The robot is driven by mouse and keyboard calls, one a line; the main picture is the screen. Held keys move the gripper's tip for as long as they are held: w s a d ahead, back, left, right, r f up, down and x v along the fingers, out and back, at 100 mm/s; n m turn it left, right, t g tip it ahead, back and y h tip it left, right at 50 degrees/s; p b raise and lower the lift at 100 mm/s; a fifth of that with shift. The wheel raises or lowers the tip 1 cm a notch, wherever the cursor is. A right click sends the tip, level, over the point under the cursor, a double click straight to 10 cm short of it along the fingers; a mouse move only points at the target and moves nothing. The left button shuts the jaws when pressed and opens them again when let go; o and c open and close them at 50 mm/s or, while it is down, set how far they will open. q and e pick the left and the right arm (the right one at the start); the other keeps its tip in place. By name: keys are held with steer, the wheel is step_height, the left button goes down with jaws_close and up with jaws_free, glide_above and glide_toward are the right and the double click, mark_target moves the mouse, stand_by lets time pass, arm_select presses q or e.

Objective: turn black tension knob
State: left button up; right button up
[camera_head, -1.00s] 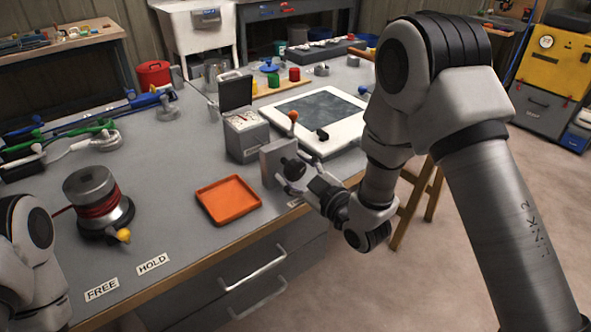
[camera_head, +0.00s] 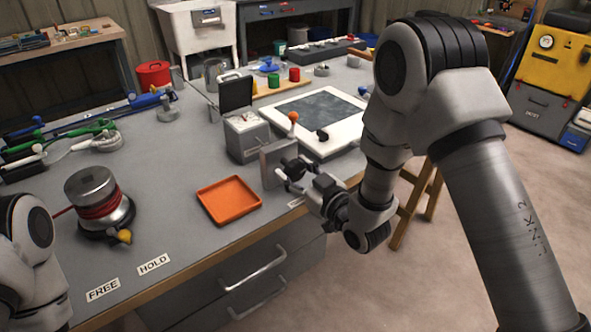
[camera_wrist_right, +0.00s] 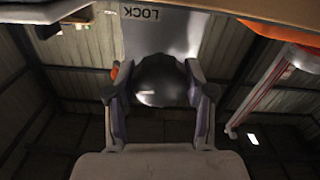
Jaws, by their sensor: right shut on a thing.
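The black tension knob (camera_head: 293,165) sits on the front of an upright grey plate (camera_head: 270,167) near the table's front right edge. My right gripper (camera_head: 285,177) reaches it from the right, with its fingers on either side. In the right wrist view the dark, rounded knob (camera_wrist_right: 161,84) lies between the two fingertips of my right gripper (camera_wrist_right: 160,92), which is shut on it. A LOCK label (camera_wrist_right: 141,13) appears upside down beyond the knob. The fingers hide part of the knob in the head view. Only a link of my left arm shows; its gripper is out of view.
An orange tray (camera_head: 229,200) lies left of the plate. A red-wound spool (camera_head: 97,203) stands at left. The table front near FREE and HOLD labels is clear.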

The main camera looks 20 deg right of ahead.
steer(key=m, duration=0.5)
steer(key=shift+r+p, duration=0.1)
steer(key=shift+p, duration=0.3)
steer(key=o, duration=1.2)
steer(key=v, duration=0.7)
steer(key=shift+s+d, duration=0.1)
steer(key=shift+s, duration=0.1)
